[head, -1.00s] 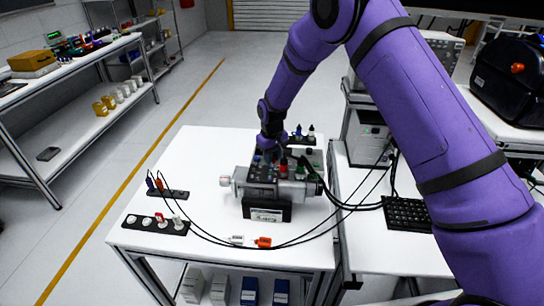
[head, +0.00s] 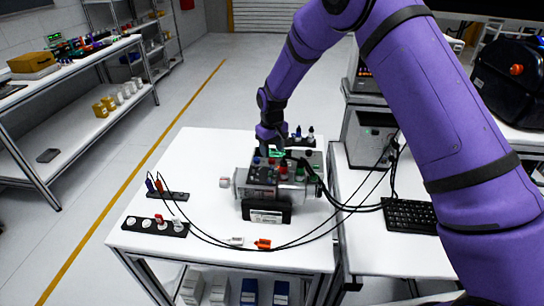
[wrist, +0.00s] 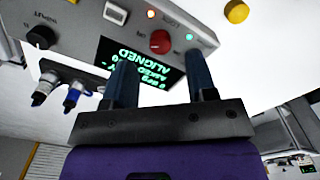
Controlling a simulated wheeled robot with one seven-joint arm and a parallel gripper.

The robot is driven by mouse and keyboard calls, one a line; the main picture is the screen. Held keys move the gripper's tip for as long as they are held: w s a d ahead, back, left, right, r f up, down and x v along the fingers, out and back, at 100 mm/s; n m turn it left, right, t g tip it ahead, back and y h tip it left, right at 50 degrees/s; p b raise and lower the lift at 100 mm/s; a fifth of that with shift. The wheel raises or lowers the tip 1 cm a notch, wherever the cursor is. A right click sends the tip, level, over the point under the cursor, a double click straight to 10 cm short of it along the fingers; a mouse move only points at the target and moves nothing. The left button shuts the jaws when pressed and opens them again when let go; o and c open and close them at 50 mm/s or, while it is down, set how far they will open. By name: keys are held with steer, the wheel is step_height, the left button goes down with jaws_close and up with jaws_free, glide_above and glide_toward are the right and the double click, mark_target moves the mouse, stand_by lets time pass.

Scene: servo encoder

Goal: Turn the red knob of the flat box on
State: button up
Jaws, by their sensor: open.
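The flat box (wrist: 185,20) fills the top of the wrist view, with a dark display (wrist: 140,62) showing green text that includes "ALIGNED". The red knob (wrist: 160,41) sits on its face near a small red lamp and a lit green lamp. My gripper (wrist: 160,58) is open and empty, its two dark fingers apart and pointing at the box. The knob shows between and beyond the fingertips; I cannot tell whether they touch it. In the head view my gripper (head: 267,147) is behind the servo unit (head: 268,182), where the flat box is mostly hidden.
Black cables loop across the white table (head: 200,215) from the servo unit. A strip of plugs (head: 155,226) lies at the front left, and an orange connector (head: 263,244) near the front edge. A keyboard (head: 408,215) lies on the right table. The table's left part is mostly clear.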

step_height(320, 180, up, 7)
steer(key=shift+f, duration=0.2)
stand_by(0.3)
step_height(320, 180, up, 14)
steer(key=m+t, duration=0.1)
glide_above(273, 160)
steer(key=s+d, duration=0.5)
steer(key=d, duration=0.2)
steer(key=s+d+r+m+t, duration=0.2)
steer(key=s+d+r, duration=0.6)
steer(key=s+r, duration=0.2)
steer(key=s+d+r+m+t, duration=0.1)
steer(key=s+d, duration=0.3)
steer(key=s, duration=0.9)
steer(key=s+d+r+m+t, duration=0.1)
steer(key=s+d+r+m, duration=0.1)
steer(key=s, duration=1.1)
steer(key=d+r, duration=0.1)
steer(key=d, duration=0.1)
steer(key=shift+d, duration=0.35)
